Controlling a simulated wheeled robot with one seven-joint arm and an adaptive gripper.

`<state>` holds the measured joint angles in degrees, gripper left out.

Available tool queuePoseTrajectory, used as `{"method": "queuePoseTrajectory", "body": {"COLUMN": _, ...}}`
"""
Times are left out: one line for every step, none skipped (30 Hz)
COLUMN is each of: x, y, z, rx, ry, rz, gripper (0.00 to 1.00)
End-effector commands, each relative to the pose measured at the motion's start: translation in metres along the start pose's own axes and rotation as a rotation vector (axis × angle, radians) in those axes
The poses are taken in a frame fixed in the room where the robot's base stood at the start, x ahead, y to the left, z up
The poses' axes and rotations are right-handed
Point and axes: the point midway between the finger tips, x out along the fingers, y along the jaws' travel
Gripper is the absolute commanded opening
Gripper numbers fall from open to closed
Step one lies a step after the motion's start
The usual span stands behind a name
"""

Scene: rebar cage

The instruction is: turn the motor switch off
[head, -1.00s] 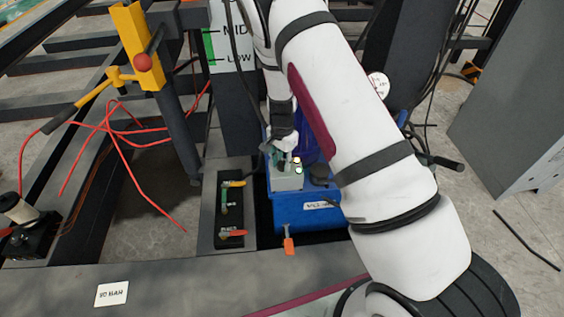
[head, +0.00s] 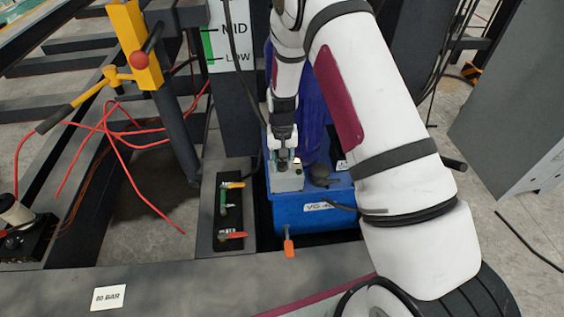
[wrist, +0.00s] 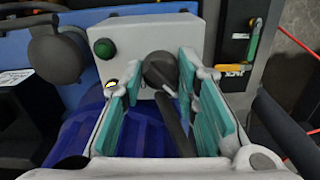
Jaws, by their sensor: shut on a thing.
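The motor switch (wrist: 160,69) is a dark round knob with a thin lever, on a pale grey control box (wrist: 117,72). In the wrist view it sits between the teal-padded fingers of my gripper (wrist: 160,76), which is shut on it. A green button (wrist: 105,48) and a small lit yellowish lamp (wrist: 111,85) are on the same box face. In the head view the control box (head: 288,182) stands on the blue power unit (head: 310,212). My gripper (head: 284,160) comes down over it and hides the switch there.
A black panel with coloured valve levers (head: 230,212) lies left of the blue unit. An orange-handled tap (head: 289,248) sticks out at its front. Red hoses (head: 120,140) and a yellow post (head: 137,45) stand further left. A grey cabinet (head: 520,110) is at right.

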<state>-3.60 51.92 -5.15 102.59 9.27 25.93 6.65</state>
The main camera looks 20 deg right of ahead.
Motion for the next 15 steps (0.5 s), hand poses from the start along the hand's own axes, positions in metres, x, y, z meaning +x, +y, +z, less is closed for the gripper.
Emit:
{"method": "queuePoseTrajectory", "body": {"x": -0.0005, "y": -0.0006, "z": -0.0018, "rx": -0.017, "ry": 0.005, "rz": -0.002, "gripper": 0.01}}
{"method": "queuePoseTrajectory", "body": {"x": -0.0006, "y": -0.0006, "z": -0.0018, "rx": -0.026, "ry": 0.005, "rz": -0.002, "gripper": 0.01}}
{"method": "queuePoseTrajectory", "body": {"x": -0.0006, "y": -0.0007, "z": -0.0018, "rx": -0.037, "ry": 0.005, "rz": -0.002, "gripper": 0.01}}
{"method": "queuePoseTrajectory", "body": {"x": -0.0006, "y": -0.0008, "z": -0.0018, "rx": -0.045, "ry": 0.005, "rz": -0.002, "gripper": 0.01}}
{"method": "queuePoseTrajectory", "body": {"x": -0.0007, "y": -0.0009, "z": -0.0017, "rx": -0.051, "ry": 0.005, "rz": -0.002, "gripper": 0.01}}
{"method": "queuePoseTrajectory", "body": {"x": -0.0007, "y": -0.0011, "z": -0.0017, "rx": -0.058, "ry": 0.005, "rz": -0.002, "gripper": 0.01}}
{"method": "queuePoseTrajectory", "body": {"x": -0.0007, "y": -0.0011, "z": -0.0017, "rx": -0.063, "ry": 0.005, "rz": -0.002, "gripper": 0.01}}
{"method": "queuePoseTrajectory", "body": {"x": -0.0007, "y": -0.0012, "z": -0.0016, "rx": -0.066, "ry": 0.005, "rz": -0.002, "gripper": 0.01}}
{"method": "queuePoseTrajectory", "body": {"x": -0.0007, "y": -0.0013, "z": -0.0016, "rx": -0.07, "ry": 0.005, "rz": -0.002, "gripper": 0.01}}
{"method": "queuePoseTrajectory", "body": {"x": -0.0008, "y": -0.0013, "z": -0.0016, "rx": -0.072, "ry": 0.005, "rz": -0.002, "gripper": 0.01}}
{"method": "queuePoseTrajectory", "body": {"x": -0.0008, "y": -0.0013, "z": -0.0016, "rx": -0.074, "ry": 0.005, "rz": -0.002, "gripper": 0.01}}
{"method": "queuePoseTrajectory", "body": {"x": -0.0008, "y": -0.0014, "z": -0.0016, "rx": -0.075, "ry": 0.005, "rz": -0.002, "gripper": 0.01}}
{"method": "queuePoseTrajectory", "body": {"x": -0.0008, "y": -0.0014, "z": -0.0016, "rx": -0.076, "ry": 0.005, "rz": -0.002, "gripper": 0.01}}
{"method": "queuePoseTrajectory", "body": {"x": -0.0008, "y": -0.0015, "z": -0.0015, "rx": -0.076, "ry": 0.005, "rz": -0.002, "gripper": 0.01}}
{"method": "queuePoseTrajectory", "body": {"x": -0.0008, "y": -0.0015, "z": -0.0015, "rx": -0.076, "ry": 0.005, "rz": -0.002, "gripper": 0.01}}
